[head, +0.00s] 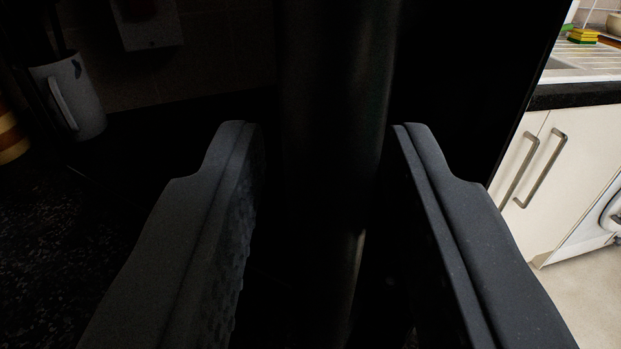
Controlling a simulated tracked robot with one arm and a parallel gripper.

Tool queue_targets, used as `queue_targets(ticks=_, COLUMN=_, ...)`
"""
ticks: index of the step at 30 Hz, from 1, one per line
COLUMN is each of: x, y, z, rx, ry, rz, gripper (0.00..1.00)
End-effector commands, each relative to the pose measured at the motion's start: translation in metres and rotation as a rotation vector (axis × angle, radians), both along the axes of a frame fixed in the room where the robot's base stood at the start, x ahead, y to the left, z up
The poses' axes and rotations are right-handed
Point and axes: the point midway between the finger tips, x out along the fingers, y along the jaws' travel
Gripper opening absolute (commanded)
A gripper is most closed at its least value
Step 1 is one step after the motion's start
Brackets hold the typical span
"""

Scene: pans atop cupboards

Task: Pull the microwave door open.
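A thick, dark, glossy upright bar (335,80), which looks like the microwave door handle, fills the middle of the head view. A very dark flat panel (470,80) to its right looks like the microwave door or front, but it is too dark to make out details. My gripper (325,130) is open, with one finger on each side of the bar. A dark gap shows between the left finger and the bar. The right finger is close to the bar's right side; I cannot tell whether it touches.
A grey mug (85,95) holding dark utensils stands on the dark speckled counter (50,240) at left. A yellow-brown striped object (10,135) is beside it. White cupboards (570,160) with metal handles and a sink counter lie at right, above open floor (585,290).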

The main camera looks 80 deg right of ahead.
Motion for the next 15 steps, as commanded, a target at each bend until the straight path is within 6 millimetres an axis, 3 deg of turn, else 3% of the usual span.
queue_targets(ticks=5, x=-0.004, y=0.023, z=-0.001, rx=-0.001, ry=-0.002, rz=0.003, gripper=0.31)
queue_targets(ticks=15, x=-0.018, y=0.092, z=-0.003, rx=-0.001, ry=0.0, rz=0.004, gripper=0.31)
